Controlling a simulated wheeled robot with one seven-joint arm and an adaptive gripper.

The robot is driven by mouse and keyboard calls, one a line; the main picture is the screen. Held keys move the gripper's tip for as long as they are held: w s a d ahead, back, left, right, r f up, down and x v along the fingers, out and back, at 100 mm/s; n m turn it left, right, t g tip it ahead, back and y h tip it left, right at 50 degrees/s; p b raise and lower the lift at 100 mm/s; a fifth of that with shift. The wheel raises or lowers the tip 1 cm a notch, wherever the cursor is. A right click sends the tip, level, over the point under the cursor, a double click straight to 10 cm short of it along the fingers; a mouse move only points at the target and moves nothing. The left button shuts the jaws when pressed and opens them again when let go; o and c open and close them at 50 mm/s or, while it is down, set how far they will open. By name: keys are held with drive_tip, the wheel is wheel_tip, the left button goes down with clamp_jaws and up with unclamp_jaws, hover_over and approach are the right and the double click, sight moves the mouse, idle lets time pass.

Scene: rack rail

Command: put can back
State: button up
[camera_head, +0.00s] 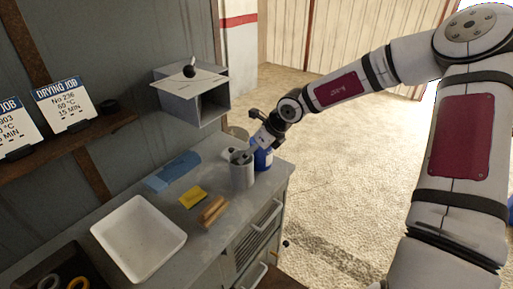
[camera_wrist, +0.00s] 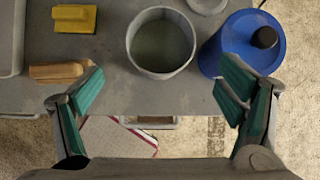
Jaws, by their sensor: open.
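A grey open-topped can (camera_head: 242,174) stands upright on the bench near its right end; the wrist view shows into its mouth (camera_wrist: 161,45). A blue can (camera_head: 263,159) stands just beyond it; in the wrist view it is at the right (camera_wrist: 240,42) with a black cap. The task does not say which can is meant. My gripper (camera_head: 251,149) is over the bench end by both cans. In the wrist view my gripper (camera_wrist: 160,88) is open, its green-padded fingers wide apart, with nothing between them. The right finger overlaps the blue can's lower edge in the picture; contact cannot be told.
A white tray (camera_head: 132,244), blue cloth-like item (camera_head: 172,172), yellow sponge-like item (camera_head: 193,197) and wooden brush or block (camera_head: 212,212) lie on the bench. An open metal box (camera_head: 196,97) on the wall overhangs the bench. A shelf (camera_head: 70,138) holds drying-job signs.

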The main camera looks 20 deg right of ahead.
drive_tip(key=s+a+r+n+t, duration=0.1)
drive_tip(key=s+a+r+n, duration=0.35)
drive_tip(key=r+n, duration=0.45)
drive_tip(key=s+a+r+n+t, duration=0.2)
drive_tip(key=s+a+r+n, duration=0.3)
drive_tip(key=r+n, duration=0.45)
drive_tip(key=s+a+r+n+g+h, duration=0.1)
drive_tip(key=s+r+n, duration=0.15)
drive_tip(key=s, duration=0.35)
drive_tip(key=s+r+n+g, duration=0.1)
drive_tip(key=s+r+n, duration=0.1)
drive_tip(key=s+n, duration=0.3)
drive_tip(key=s+d+n+h, duration=0.1)
drive_tip(key=s+d, duration=0.2)
drive_tip(key=s, duration=0.4)
drive_tip(key=s+d+r+n+h, duration=0.1)
drive_tip(key=s+d+n, duration=0.1)
drive_tip(key=s+d, duration=0.2)
drive_tip(key=s, duration=0.3)
drive_tip(key=shift+s+d+g+h, duration=0.2)
drive_tip(key=shift+d+g+h, duration=0.1)
drive_tip(key=shift+g, duration=0.1)
